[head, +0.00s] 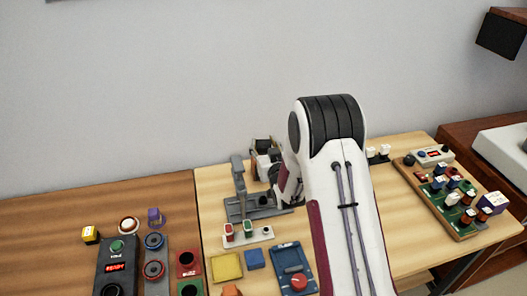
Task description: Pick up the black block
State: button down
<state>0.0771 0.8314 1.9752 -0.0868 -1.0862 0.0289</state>
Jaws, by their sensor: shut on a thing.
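My white arm rises in the middle of the head view, with its dark ribbed elbow at the top. Its forearm goes down behind, to the left. My gripper's fingers cannot be made out; they seem hidden behind the arm or among the grey parts there. No black block can be picked out for certain. A small black piece (409,160) sits on the corner of the wooden board at the right. A dark and white shape left of the forearm is too unclear to name.
A grey fixture with an upright post (238,172) stands left of my arm. In front lie a yellow tile (227,266), a blue block (254,259) and a blue panel with a red knob (295,281). The wooden board (432,203) carries several small parts. Button panels crowd the left.

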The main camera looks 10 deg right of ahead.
aim_at(261, 141)
jog(key=shift+r, duration=2.35)
jog(key=shift+w+d+f, duration=0.15)
jog(key=shift+w+d, duration=0.05)
jog(key=shift+d, duration=0.85)
jog(key=shift+w+a+r+n+y, duration=0.15)
jog(key=shift+w+a+n+y, duration=0.5)
jog(key=shift+y, duration=0.25)
jog(key=shift+w+a+r+n+y, duration=0.15)
jog(key=shift+w+a+n+y, duration=0.3)
jog(key=shift+w+n+y, duration=0.35)
jog(key=shift+f, duration=3.15)
